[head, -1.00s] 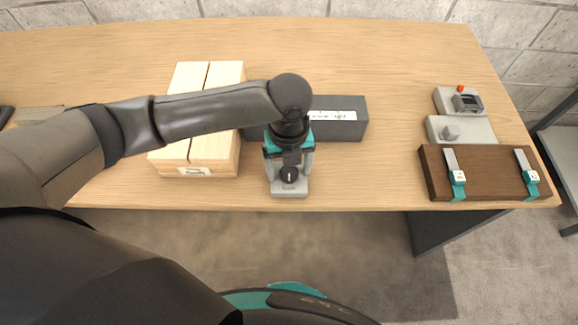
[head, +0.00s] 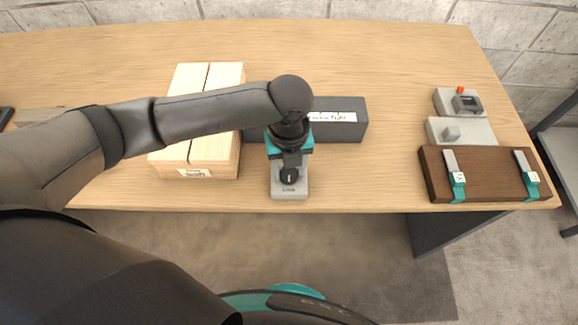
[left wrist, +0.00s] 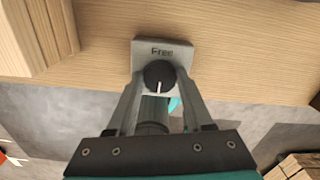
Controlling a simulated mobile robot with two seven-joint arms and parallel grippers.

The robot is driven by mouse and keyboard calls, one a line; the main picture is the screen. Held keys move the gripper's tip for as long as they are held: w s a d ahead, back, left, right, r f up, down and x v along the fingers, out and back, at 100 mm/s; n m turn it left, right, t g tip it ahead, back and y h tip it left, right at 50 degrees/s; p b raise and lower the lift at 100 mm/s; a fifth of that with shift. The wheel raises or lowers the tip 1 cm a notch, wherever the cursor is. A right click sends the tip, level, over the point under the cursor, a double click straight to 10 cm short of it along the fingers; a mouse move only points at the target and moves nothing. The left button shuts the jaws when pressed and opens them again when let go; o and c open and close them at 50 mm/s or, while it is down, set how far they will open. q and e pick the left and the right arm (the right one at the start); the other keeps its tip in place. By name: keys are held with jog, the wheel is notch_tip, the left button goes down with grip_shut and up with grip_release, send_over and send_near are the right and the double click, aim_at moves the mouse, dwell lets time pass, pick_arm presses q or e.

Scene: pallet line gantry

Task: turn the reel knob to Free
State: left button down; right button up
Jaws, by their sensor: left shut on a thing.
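The reel knob is a round black knob (head: 290,176) with a white line, on a light grey base (head: 289,191) near the table's front edge. In the left wrist view, the base (left wrist: 172,47) reads "Free" at its far end. The knob's line (left wrist: 159,87) points the opposite way, away from that word. The label at the base's near end is too small to read in the head view. My left gripper (left wrist: 159,80) is shut on the knob, one finger on each side. My right gripper is not in view.
A pale wooden box (head: 210,130) stands left of the base. A dark grey block (head: 350,122) with a white label lies behind it. At the right are two grey devices (head: 461,131) (head: 447,98) and a brown board (head: 437,178) with two teal-and-grey clips. The table between is clear.

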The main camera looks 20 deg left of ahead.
pick_arm(q)
jog(key=shift+r+n+p, duration=0.15)
jog(key=shift+n+p, duration=0.35)
jog(key=shift+p, duration=0.4)
jog(key=n+p, duration=0.9)
jog(key=p, duration=0.2)
jog(key=shift+p, duration=0.4)
jog(key=n+p, duration=0.4)
jog(key=n, duration=0.1)
jog(key=shift+s+n, duration=0.1)
jog(key=shift+n, duration=0.3)
jog(key=n+p, duration=0.2)
jog(key=n, duration=0.2)
jog(key=n+p, duration=0.2)
jog(key=n, duration=0.4)
jog(key=n+p, duration=0.1)
jog(key=n, duration=0.4)
jog(key=shift+p, duration=0.35)
jog(key=n, duration=0.5)
jog(key=shift+d+p, duration=0.1)
jog(key=shift+p, duration=0.2)
